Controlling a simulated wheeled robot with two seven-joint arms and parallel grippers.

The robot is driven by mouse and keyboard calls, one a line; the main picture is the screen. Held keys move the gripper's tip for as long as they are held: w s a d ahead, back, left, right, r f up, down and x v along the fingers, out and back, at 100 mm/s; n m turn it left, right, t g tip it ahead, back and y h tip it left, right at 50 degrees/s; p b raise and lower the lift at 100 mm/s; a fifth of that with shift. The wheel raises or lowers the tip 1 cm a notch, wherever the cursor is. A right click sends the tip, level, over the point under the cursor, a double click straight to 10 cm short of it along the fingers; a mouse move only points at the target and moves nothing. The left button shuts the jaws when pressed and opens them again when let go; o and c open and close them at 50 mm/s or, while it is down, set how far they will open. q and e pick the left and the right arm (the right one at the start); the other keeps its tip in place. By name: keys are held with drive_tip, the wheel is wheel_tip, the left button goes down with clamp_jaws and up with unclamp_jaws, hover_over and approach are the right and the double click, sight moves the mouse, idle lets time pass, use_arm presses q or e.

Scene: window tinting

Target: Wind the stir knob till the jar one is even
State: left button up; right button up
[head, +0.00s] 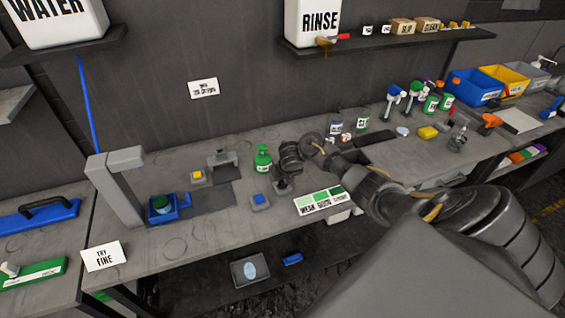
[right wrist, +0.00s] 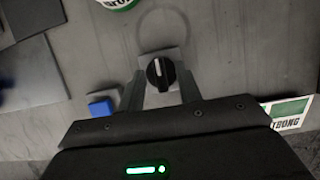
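A black stir knob (right wrist: 160,73) with a white pointer line sits on a small grey base in the right wrist view. The pointer runs nearly straight up the picture, leaning slightly left. My right gripper (right wrist: 160,86) is over it, one finger on each side, with narrow gaps between fingers and knob. In the head view my right gripper (head: 282,184) reaches down to the bench and mostly hides the knob. My left gripper is out of view.
A green bottle (head: 263,158) stands behind the right gripper. A blue button block (head: 259,201) is to its left and a weak-good-strong card (head: 319,201) to its right. A yellow button block (head: 198,177) stands farther left. Several bottles crowd the bench's right side.

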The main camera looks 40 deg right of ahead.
clamp_jaws()
drive_tip(key=shift+m, duration=0.3)
